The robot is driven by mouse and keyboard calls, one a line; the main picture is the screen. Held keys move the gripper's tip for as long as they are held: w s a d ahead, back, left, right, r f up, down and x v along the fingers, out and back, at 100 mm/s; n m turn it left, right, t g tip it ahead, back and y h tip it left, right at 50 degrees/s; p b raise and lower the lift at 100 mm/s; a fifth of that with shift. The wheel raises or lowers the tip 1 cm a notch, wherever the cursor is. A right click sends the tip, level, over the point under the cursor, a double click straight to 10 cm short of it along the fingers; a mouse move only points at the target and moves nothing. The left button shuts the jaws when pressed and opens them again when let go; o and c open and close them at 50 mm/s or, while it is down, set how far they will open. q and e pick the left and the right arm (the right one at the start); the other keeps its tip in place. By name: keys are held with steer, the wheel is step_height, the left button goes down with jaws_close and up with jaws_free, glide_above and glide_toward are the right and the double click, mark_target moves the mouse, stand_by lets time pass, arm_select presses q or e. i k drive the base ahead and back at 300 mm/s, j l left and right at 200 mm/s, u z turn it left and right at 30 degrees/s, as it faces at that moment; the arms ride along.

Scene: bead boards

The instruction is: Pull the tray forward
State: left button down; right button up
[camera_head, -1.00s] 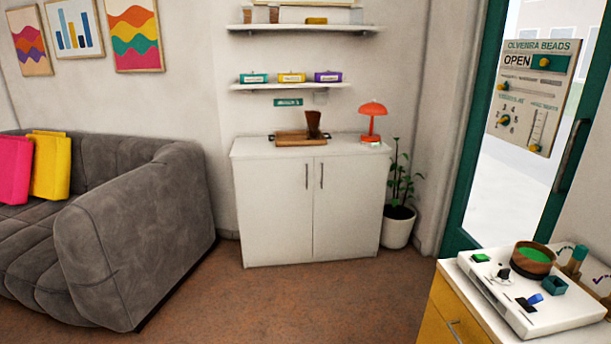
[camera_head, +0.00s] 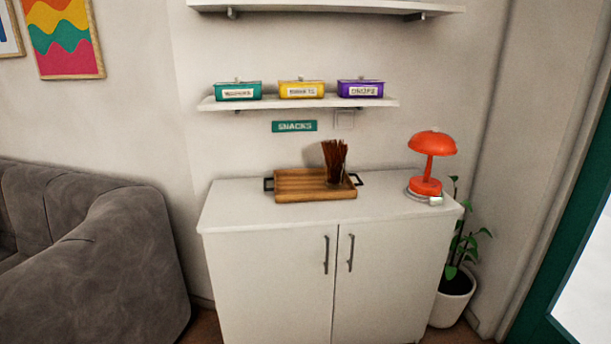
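The wooden tray (camera_head: 300,194) lies flat on top of a white cabinet (camera_head: 250,207), toward its back and left of the cabinet top's right end. It has a dark handle at each short end. A glass of thin brown sticks (camera_head: 335,163) stands upright at the tray's right part. Neither of my grippers shows in the view.
An orange lamp (camera_head: 430,163) stands on the cabinet top to the right of the tray. A shelf (camera_head: 390,102) with teal, yellow and purple boxes hangs above. A grey sofa (camera_head: 110,265) stands at left and a potted plant (camera_head: 453,290) at right. The cabinet top before the tray is clear.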

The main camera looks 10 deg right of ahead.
mark_target(304, 185)
steer(key=i+l+u, duration=0.1)
steer(key=i+l, duration=0.25)
steer(key=i, duration=0.2)
steer(key=i+l+u, duration=0.15)
steer(key=i+l, duration=0.2)
steer(key=i, duration=0.2)
steer(key=i+l, duration=0.1)
steer(key=l, duration=0.3)
steer(key=i+l, duration=0.1)
steer(key=l, duration=0.3)
steer(key=i+l, duration=0.1)
steer(key=l, duration=0.7)
steer(key=i+z, duration=0.05)
